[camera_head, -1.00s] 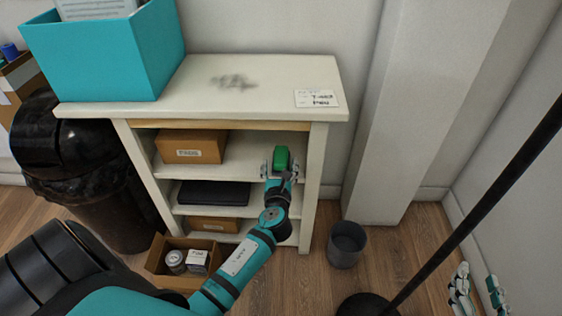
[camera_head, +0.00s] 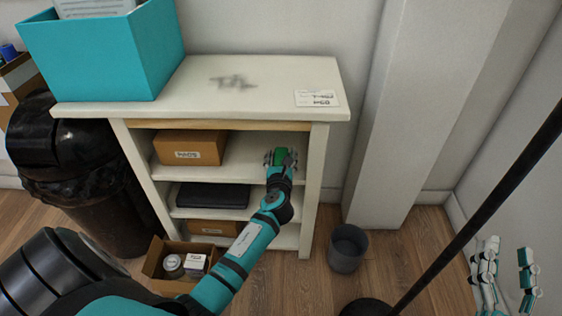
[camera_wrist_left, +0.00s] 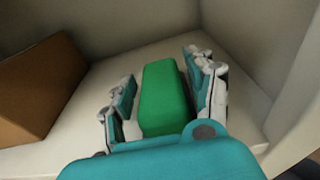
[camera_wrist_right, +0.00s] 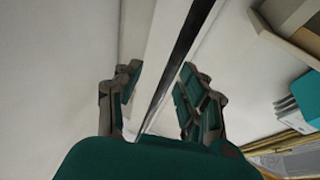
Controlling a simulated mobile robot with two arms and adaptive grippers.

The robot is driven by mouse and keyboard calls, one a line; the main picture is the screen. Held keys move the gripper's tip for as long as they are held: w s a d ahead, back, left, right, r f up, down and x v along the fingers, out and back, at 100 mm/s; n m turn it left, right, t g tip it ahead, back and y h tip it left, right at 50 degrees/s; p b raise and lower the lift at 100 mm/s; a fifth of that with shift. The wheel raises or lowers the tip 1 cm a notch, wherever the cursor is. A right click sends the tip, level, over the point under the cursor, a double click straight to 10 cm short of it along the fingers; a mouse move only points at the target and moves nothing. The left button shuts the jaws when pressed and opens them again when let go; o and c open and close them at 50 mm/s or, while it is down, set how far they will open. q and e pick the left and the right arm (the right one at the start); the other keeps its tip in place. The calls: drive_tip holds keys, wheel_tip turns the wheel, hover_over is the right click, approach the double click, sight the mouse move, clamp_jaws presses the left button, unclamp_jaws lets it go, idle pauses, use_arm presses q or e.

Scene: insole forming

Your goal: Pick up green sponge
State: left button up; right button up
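The green sponge (camera_head: 281,155) is on the upper inner shelf of the white shelf unit, towards its right side. In the left wrist view the sponge (camera_wrist_left: 164,96) lies between the fingers of my left gripper (camera_wrist_left: 165,92). The fingers are spread, with a visible gap on the left side; the right finger is close to the sponge, and contact there cannot be told. My left gripper (camera_head: 281,158) reaches into the shelf in the head view. My right gripper (camera_head: 505,268) is at the lower right, open and empty; it also shows in the right wrist view (camera_wrist_right: 160,90).
A cardboard box (camera_head: 190,148) sits on the same shelf to the left. The shelf unit's right side post (camera_head: 315,185) stands close to my left gripper. A dark pole (camera_head: 480,215) crosses the right side. A grey bin (camera_head: 347,250) stands on the floor.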

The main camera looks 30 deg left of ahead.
use_arm(q)
drive_tip(key=c, duration=0.7)
drive_tip(key=shift+c, duration=0.2)
